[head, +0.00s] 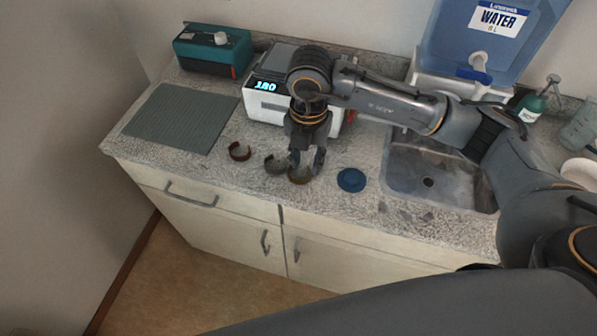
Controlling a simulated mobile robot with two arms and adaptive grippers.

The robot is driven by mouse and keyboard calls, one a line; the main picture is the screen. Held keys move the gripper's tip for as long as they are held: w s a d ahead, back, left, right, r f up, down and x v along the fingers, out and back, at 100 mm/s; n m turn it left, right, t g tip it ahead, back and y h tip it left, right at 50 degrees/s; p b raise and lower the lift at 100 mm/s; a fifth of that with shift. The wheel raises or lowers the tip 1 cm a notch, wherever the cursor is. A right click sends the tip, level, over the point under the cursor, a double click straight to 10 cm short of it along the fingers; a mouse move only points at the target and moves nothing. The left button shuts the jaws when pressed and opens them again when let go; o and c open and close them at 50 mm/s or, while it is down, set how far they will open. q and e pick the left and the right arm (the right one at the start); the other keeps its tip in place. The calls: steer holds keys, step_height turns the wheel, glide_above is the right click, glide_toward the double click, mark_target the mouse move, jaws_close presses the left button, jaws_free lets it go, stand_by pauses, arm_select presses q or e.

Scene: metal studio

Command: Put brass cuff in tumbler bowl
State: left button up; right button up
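Three open-ended cuffs lie in a row near the counter's front edge: a reddish-brown one (240,152), a grey-olive one (274,165) and a brass-coloured one (300,179). My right gripper (306,164) points down over the brass-coloured cuff with its fingers spread. The fingers hide part of this cuff, and I cannot tell if they touch it. A round blue piece (351,180) sits on the counter to the right of the cuffs; I cannot tell if it is the tumbler bowl. My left gripper is not in view.
A white device with a lit display (266,86) stands behind my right gripper. A ribbed mat (180,118) and a teal box (211,52) are at the left. A sink (410,168), a water container (490,35) and a white dish (580,171) are right.

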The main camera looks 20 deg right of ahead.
mark_target(310, 170)
steer(key=f+p, duration=0.1)
steer(key=f, duration=0.1)
steer(key=d+f+p, duration=0.1)
steer(key=f, duration=0.1)
steer(key=shift+w+f, duration=0.1)
steer(key=shift+f, duration=0.4)
jaws_close()
